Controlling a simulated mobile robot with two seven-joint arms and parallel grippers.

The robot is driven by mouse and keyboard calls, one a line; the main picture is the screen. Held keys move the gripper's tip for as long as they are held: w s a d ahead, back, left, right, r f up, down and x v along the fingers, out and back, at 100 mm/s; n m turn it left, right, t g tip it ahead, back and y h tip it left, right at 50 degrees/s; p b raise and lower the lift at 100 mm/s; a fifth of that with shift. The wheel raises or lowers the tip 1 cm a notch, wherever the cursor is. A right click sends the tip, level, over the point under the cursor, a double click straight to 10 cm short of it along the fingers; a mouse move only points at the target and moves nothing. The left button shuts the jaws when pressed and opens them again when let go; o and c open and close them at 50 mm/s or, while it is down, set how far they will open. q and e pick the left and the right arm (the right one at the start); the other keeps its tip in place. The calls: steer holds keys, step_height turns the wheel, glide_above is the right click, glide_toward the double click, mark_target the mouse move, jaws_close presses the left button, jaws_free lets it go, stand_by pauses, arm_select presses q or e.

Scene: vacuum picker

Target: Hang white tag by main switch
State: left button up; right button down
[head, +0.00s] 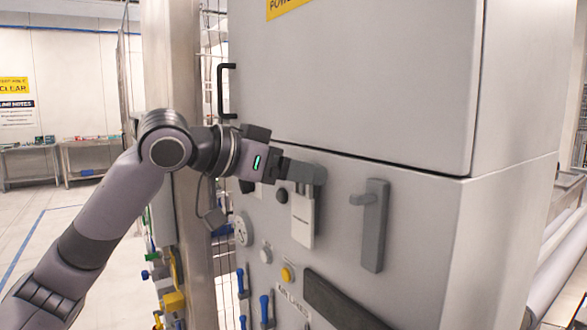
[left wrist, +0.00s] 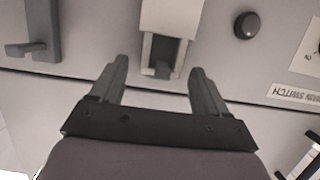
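A white tag (head: 303,220) is against the grey cabinet front, just below my left gripper (head: 305,172). In the left wrist view, the white tag (left wrist: 172,15) has a grey slot-like opening with a small dark peg or hook in it. I cannot tell whether the peg bears the tag. My left gripper (left wrist: 160,88) is open. Its fingers stand apart on either side of the slotted end, with a visible gap to each. An upside-down main switch label (left wrist: 300,95) lies to the right in the wrist view, beside a partly cut-off plate (left wrist: 308,50). My right gripper is not in view.
A grey lever handle (head: 373,225) projects right of the tag. A black knob (head: 282,195) is close on the tag's left. A dial (head: 243,229), a yellow button (head: 287,274) and blue-handled items (head: 265,308) sit lower. A black door handle (head: 226,90) is above.

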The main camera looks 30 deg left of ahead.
arm_select(q)
steer(key=shift+s+a, duration=0.1)
steer(key=b+v, duration=0.1)
steer(key=v, duration=0.6)
steer(key=shift+b, duration=0.35)
